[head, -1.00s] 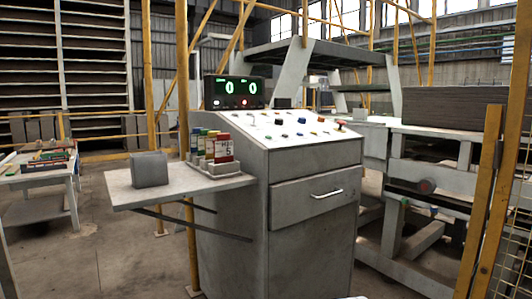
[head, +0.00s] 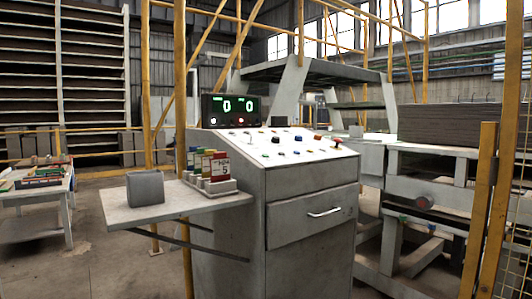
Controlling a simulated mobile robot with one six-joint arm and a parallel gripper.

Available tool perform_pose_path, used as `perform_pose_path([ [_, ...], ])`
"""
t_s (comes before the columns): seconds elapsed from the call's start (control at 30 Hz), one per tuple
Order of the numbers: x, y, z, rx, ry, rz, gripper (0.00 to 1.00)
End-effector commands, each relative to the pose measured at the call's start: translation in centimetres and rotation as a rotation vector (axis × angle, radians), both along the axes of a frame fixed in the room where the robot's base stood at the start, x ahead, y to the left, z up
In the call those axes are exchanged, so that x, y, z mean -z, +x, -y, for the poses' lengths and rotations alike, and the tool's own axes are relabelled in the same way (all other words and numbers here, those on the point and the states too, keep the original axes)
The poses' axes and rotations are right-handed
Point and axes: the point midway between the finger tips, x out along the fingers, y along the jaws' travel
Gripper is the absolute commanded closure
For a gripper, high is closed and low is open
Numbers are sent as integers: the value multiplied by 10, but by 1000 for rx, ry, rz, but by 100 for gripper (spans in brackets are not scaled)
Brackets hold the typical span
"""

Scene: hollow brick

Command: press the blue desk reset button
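A grey control desk (head: 308,252) stands in the middle of the head view. Its sloped white top panel (head: 318,150) carries several small buttons. A small blue button (head: 298,138) shows near the middle of the panel, and another dark bluish one (head: 297,152) sits nearer the front edge. The labels are too small to read, so I cannot tell which is the reset button. A red knob (head: 336,141) stands at the panel's right end. My gripper is not in view.
A display (head: 230,109) with two green zeros stands behind the panel. A side shelf (head: 140,207) juts out left with a grey block (head: 145,188) and a rack of colored cards (head: 213,172). Yellow posts (head: 182,100) and (head: 480,200) flank the desk. Floor is clear at front left.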

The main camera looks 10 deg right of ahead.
Motion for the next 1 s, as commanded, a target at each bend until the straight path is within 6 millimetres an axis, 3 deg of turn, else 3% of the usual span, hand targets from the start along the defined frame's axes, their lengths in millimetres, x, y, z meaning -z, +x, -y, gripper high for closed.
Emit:
perform_pose_path([
  [0.4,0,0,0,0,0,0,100],
  [1.0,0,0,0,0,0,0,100],
])
